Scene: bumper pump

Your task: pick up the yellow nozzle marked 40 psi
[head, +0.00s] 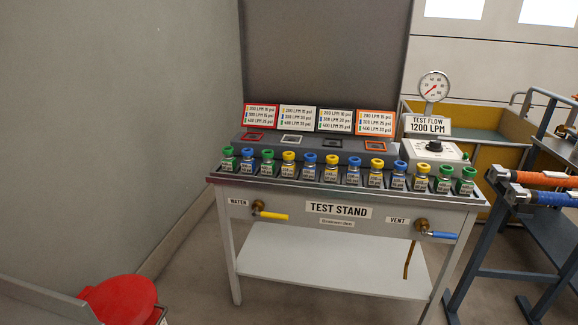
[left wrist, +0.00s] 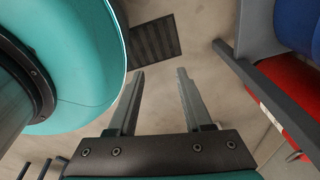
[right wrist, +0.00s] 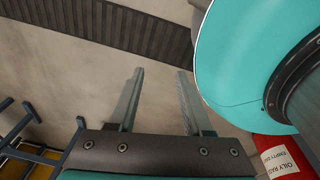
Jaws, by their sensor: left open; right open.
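A row of small nozzles with coloured tops stands along the test stand (head: 330,190) in the head view. Several have yellow tops: one left of centre (head: 289,158), one near the middle (head: 332,161), one right of the middle (head: 376,164) and one farther right (head: 422,170). Their labels are too small to read, so I cannot tell which is marked 40 psi. My left gripper (left wrist: 160,73) is open and empty above the floor in the left wrist view. My right gripper (right wrist: 160,73) is open and empty above the floor in the right wrist view. Neither gripper shows in the head view.
Valves with yellow and blue handles stick out in front.

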